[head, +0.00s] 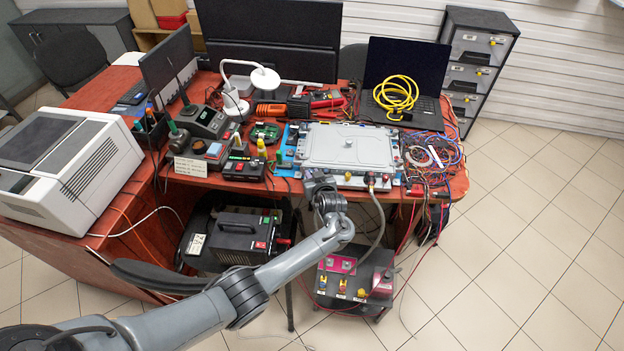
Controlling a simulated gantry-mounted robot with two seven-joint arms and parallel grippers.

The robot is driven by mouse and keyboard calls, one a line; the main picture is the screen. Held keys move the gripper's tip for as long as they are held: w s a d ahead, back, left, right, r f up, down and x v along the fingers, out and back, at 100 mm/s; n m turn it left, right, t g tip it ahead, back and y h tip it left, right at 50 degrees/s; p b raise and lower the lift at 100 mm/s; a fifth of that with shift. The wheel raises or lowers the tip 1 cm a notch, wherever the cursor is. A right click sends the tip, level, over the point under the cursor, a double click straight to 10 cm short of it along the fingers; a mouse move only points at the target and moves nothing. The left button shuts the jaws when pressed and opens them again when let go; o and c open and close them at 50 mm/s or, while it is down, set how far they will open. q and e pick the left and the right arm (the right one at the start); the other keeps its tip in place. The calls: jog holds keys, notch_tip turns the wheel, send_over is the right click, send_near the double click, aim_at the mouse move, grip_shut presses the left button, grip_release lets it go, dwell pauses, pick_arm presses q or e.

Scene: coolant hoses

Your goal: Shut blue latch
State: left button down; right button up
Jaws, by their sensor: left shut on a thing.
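My left gripper (318,184) is at the front edge of a flat grey-lidded unit (347,147) on the red desk. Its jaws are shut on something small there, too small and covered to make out. No blue latch can be told apart in this view; the gripper and wrist cover part of the unit's front edge. Just right of the gripper, small coloured fittings (367,179) sit along that edge. My right gripper is not in view.
Tangled wires (428,158) lie right of the unit. A laptop (405,75) with a coiled yellow cable (396,95) stands behind it. Left are instruments, a white lamp (264,79) and a printer (65,165). The tiled floor at right is clear.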

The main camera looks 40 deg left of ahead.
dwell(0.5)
pick_arm(q)
jog(key=c, duration=1)
grip_release()
